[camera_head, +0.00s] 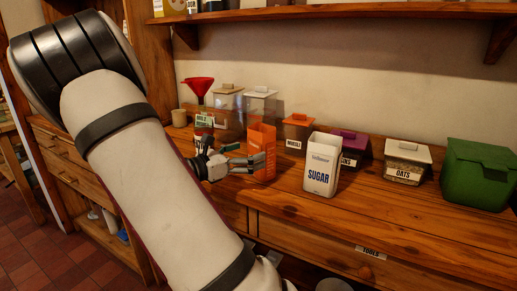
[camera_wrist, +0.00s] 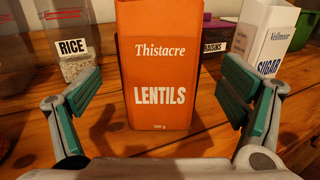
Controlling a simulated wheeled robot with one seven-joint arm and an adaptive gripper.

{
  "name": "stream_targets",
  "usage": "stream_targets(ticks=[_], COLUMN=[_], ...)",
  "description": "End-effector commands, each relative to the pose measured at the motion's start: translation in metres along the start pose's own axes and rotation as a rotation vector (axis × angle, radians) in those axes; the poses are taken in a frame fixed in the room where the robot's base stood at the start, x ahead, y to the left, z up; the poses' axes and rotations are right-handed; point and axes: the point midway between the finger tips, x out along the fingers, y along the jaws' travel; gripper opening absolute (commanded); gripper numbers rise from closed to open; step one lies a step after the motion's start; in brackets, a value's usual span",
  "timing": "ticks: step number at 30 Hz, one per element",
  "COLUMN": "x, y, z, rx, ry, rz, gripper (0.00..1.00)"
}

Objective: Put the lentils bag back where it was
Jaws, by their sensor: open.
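The lentils bag (camera_wrist: 158,60) is an orange upright packet with white lettering. It stands on the wooden counter, and it also shows in the head view (camera_head: 262,140) left of the white sugar packet (camera_head: 322,165). My gripper (camera_wrist: 158,108) is open, with its green-padded fingers apart on either side of the bag's front. There is a visible gap between each finger and the bag. In the head view my gripper (camera_head: 245,163) reaches the bag from the left. The bag's back side is hidden.
A rice container (camera_wrist: 68,40) stands behind left of the bag. The sugar packet (camera_wrist: 268,38) is close on the right. Behind stand a muesli container (camera_head: 297,126), a purple-lidded container (camera_head: 354,145), an oats container (camera_head: 407,160) and a green bin (camera_head: 477,172). The counter's front right is clear.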

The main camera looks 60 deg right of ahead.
Motion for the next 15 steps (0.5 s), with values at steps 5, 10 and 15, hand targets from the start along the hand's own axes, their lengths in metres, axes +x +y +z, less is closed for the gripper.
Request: stream_targets(ticks=[5, 10, 15], x=[-0.037, -0.061, -0.071], y=[0.001, 0.001, 0.000], z=[0.001, 0.001, 0.000], rx=[0.000, 0.001, 0.000], ry=[-0.001, -0.001, -0.001], rz=[0.003, 0.001, 0.000], gripper=[0.91, 0.91, 0.91])
